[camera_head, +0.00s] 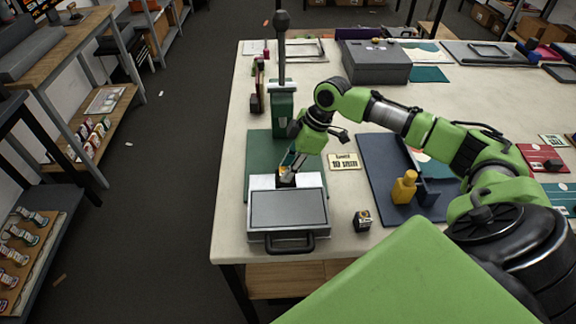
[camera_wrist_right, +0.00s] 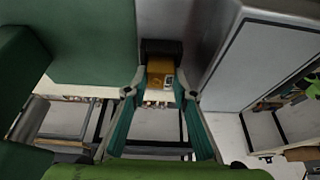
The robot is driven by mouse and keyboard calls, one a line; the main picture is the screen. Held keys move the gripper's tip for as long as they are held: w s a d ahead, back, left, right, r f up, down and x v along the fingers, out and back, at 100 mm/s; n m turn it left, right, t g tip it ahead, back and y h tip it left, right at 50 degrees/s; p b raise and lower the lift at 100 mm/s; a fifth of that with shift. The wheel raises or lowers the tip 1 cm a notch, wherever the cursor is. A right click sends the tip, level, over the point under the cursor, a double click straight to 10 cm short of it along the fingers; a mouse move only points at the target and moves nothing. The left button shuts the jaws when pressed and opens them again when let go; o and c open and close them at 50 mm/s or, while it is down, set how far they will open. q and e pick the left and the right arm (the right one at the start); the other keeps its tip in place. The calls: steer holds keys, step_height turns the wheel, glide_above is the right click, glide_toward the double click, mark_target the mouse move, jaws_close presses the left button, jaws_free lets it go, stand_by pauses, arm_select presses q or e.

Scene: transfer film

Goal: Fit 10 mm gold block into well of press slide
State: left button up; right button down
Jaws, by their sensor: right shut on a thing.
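The gold block (camera_wrist_right: 160,72) shows in the right wrist view, with a small pale label on its face. It lies between and just beyond the fingertips of my right gripper (camera_wrist_right: 162,94), which is shut on it. The block's far end meets a dark block-like part (camera_wrist_right: 162,48); I cannot tell whether it is inside a well there. In the head view my right gripper (camera_head: 290,168) points down at the back edge of a grey lidded unit with a front handle (camera_head: 288,236), in front of the green press (camera_head: 283,108). The left gripper is not in view.
A small sign (camera_head: 345,161) lies right of the gripper. A small dark cube (camera_head: 362,221) sits near the table's front edge. A yellow bottle (camera_head: 404,188) stands on a dark blue tray (camera_head: 376,150). A grey box (camera_head: 376,64) is at the back. Bare tabletop lies between.

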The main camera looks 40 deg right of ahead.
steer(key=shift+f, duration=0.15)
steer(key=c, duration=1.7)
jaws_free()
steer(key=b+v, duration=0.2)
steer(key=v, duration=1)
steer(key=shift+s+r, duration=0.1)
steer(key=shift+r, duration=0.2)
